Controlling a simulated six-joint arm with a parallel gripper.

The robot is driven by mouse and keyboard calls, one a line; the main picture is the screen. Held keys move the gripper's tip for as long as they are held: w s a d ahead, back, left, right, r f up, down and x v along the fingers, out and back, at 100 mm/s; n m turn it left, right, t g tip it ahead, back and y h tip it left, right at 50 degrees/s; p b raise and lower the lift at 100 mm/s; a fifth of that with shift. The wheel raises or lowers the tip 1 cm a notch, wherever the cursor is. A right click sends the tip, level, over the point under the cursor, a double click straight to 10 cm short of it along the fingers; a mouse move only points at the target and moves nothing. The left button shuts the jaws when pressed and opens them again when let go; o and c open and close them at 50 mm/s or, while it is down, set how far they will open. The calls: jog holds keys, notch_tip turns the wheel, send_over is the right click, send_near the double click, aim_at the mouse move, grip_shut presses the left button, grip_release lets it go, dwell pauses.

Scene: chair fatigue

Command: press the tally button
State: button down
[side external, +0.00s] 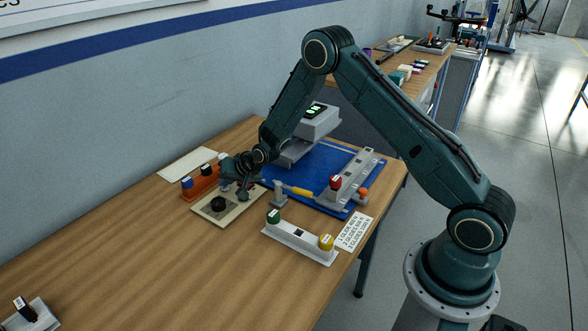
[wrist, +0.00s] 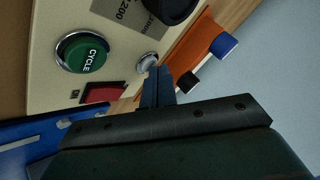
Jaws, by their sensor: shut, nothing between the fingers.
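A cream control panel (side external: 206,213) lies on the wooden table. In the wrist view the panel (wrist: 45,25) carries a green button marked CYCLE (wrist: 84,54), a red rocker switch (wrist: 103,93), a small silver button (wrist: 147,61) and a black knob (wrist: 172,8). No label reading "tally" is legible, so I cannot tell for certain which button is the tally button. My gripper (side external: 243,192) points down over the panel's far right part. In the wrist view my gripper's shut, empty fingertips (wrist: 157,76) are right beside the silver button; I cannot tell whether they touch it.
An orange holder (side external: 205,188) with capped pieces stands behind the panel. A blue mat (side external: 318,162) with a grey fixture (side external: 352,180) lies to the right. A white bar (side external: 300,242) with green and yellow knobs is in front. The table's left front is mostly clear.

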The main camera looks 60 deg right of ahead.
dwell(0.7)
jog(key=shift+r, duration=0.7)
jog(key=shift+r, duration=2.5)
